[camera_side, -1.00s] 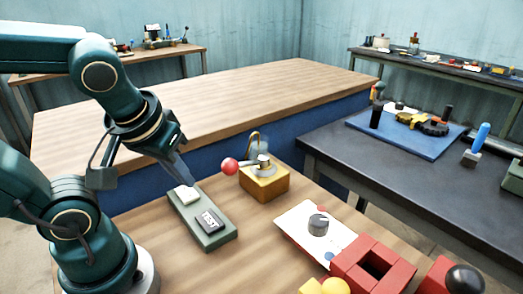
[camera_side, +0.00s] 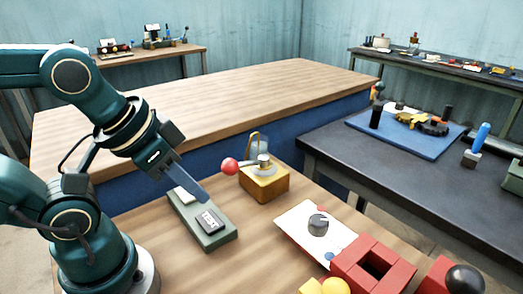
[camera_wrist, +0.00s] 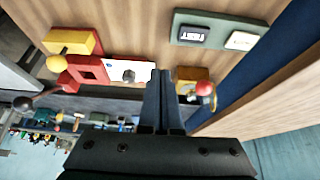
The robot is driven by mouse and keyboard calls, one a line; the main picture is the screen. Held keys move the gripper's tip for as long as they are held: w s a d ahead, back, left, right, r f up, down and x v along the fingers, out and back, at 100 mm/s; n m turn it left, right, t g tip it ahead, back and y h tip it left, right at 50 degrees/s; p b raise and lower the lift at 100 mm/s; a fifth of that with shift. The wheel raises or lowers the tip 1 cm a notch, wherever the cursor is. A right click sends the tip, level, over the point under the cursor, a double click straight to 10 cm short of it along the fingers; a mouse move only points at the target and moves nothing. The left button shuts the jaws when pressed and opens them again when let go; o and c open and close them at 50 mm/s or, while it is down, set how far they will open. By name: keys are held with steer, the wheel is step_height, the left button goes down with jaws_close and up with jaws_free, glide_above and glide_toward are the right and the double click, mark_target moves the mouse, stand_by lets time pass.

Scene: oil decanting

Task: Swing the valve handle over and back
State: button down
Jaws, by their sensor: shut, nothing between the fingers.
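The valve is a brass-yellow block (camera_side: 264,183) with a grey metal top and a curved brass pipe behind it. Its handle ends in a red ball (camera_side: 229,166) that points left in the side view. In the wrist view the red ball (camera_wrist: 204,88) shows just right of my fingers, with part of the yellow block (camera_wrist: 186,76) beside it. My gripper (camera_side: 205,198) is shut and empty. In the side view its fingertips are left of and in front of the red ball, over the grey-green switch box (camera_side: 214,238). No contact with the handle shows.
The switch box carries a dark TEST button and a white one. A white panel with a grey knob (camera_side: 318,224) lies right of the valve. Red blocks (camera_side: 366,267) and a yellow piece (camera_side: 325,286) stand at the front right. Bare wood surrounds the valve's front.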

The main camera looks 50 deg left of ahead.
stand_by(0.4)
step_height(320, 180, up, 10)
steer(key=n+g+h, duration=0.2)
steer(key=n+g, duration=0.3)
steer(key=n, duration=1.3)
glide_above(242, 163)
steer(key=s+a, duration=0.4)
steer(key=s, duration=0.1)
steer(key=a+f+n+h, duration=0.1)
steer(key=a+f+n, duration=0.1)
steer(key=a+f, duration=0.4)
steer(key=w+d+f, duration=0.1)
steer(key=d+f, duration=0.5)
steer(key=f, duration=0.2)
steer(key=shift+f, duration=0.4)
